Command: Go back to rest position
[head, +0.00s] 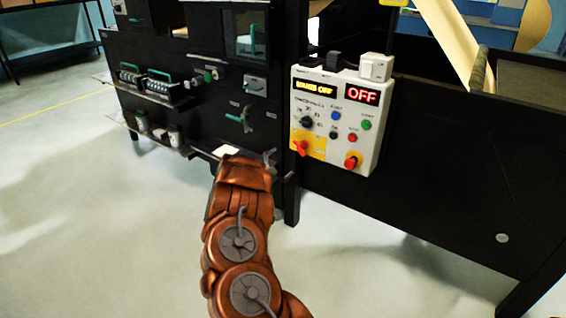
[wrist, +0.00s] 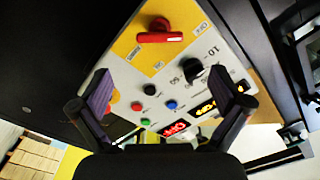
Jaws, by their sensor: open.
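My copper-coloured arm reaches up from the bottom of the head view, and my gripper (head: 281,165) is at its end, below and left of the control box. The gripper is open and empty. In the wrist view its two fingers (wrist: 166,108) stand wide apart with the control box beyond them. The white and yellow control box (head: 336,122) has a lit yellow display, a red display reading OFF (head: 362,96), several coloured buttons, a black dial (head: 307,121) and a red switch handle (head: 300,147). The handle also shows in the wrist view (wrist: 160,37). The gripper appears apart from the box.
The black machine panel (head: 440,200) stands close behind the gripper. To its left are shelves with small items (head: 160,130), green-handled counters (head: 160,84) and a small lever (head: 240,118). A kraft-coloured web (head: 450,45) runs at the upper right. The pale floor (head: 90,230) at left is clear.

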